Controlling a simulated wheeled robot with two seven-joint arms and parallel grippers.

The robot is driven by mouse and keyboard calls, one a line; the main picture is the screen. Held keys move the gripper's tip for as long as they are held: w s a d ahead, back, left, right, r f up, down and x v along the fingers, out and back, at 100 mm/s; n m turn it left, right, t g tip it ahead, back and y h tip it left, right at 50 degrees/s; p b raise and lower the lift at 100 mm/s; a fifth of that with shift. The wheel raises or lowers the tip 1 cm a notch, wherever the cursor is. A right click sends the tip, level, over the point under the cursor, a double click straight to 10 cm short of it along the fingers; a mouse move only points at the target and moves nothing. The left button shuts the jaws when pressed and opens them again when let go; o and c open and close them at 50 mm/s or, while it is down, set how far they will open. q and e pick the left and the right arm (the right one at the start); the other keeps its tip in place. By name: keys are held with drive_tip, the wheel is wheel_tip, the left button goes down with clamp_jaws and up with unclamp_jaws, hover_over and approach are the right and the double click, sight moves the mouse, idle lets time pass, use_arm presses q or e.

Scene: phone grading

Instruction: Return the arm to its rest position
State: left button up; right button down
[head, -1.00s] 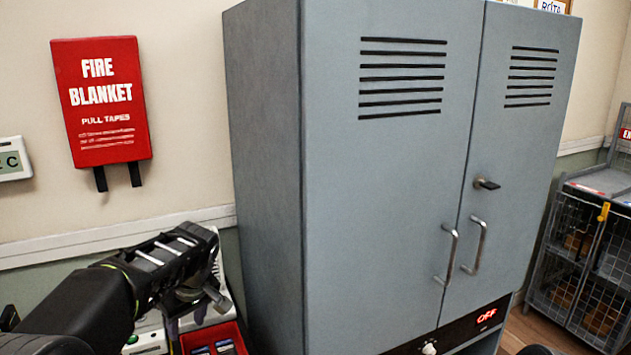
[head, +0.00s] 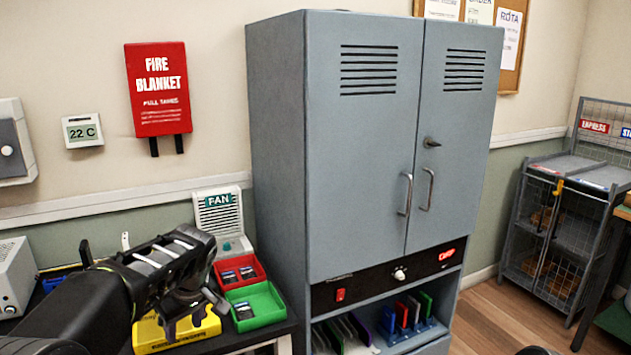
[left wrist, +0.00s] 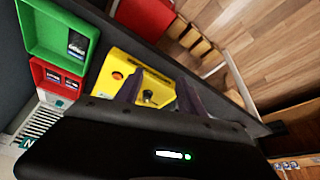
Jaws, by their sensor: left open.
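My left arm comes in from the left in the head view. Its gripper (head: 186,322) is open and points down above the dark bench, over a yellow box (head: 165,335). In the left wrist view my left gripper (left wrist: 160,92) has its two fingers apart with nothing held between them. The yellow box (left wrist: 120,75) with a black knob and a red button shows beyond the fingers.
A red tray (head: 262,266) and a green tray (head: 275,298) holding phones lie right of the gripper. A white FAN unit (head: 205,230) stands behind. A tall grey cabinet (head: 350,150) stands right of the bench. A wire cage (head: 545,255) is at far right, with bare floor before it.

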use_arm(q)
drive_tip(key=w+d+f+m+t+h, duration=0.35)
drive_tip(key=d+f+m, duration=0.2)
drive_tip(key=d, duration=0.25)
drive_tip(key=s+d+f+m+g+h, duration=0.1)
drive_tip(key=s+d+f+m, duration=0.2)
drive_tip(key=f, duration=0.5)
drive_tip(key=s+d+f+m+h, duration=0.1)
drive_tip(key=s+d+f, duration=0.35)
drive_tip(key=f, duration=0.35)
drive_tip(key=s+d+f+g, duration=0.1)
drive_tip(key=s+f, duration=0.4)
drive_tip(key=s, duration=0.4)
drive_tip(key=s+d+f+n+g+h+p, duration=0.1)
drive_tip(key=s+f, duration=0.4)
drive_tip(key=s, duration=0.5)
drive_tip(key=s+d+f+g+h+p, duration=0.1)
drive_tip(key=s+d+f+g, duration=0.1)
drive_tip(key=s+f, duration=0.3)
drive_tip(key=s, duration=0.4)
drive_tip(key=shift+s+d+g, duration=0.15)
drive_tip(key=shift+s+g, duration=0.05)
drive_tip(key=shift+g, duration=0.15)
use_arm(e)
wheel_tip(320, 180, up, 2)
drive_tip(key=shift+r, duration=0.15)
use_arm(q)
drive_tip(key=shift+n, duration=0.25)
drive_tip(key=shift+c, duration=0.4)
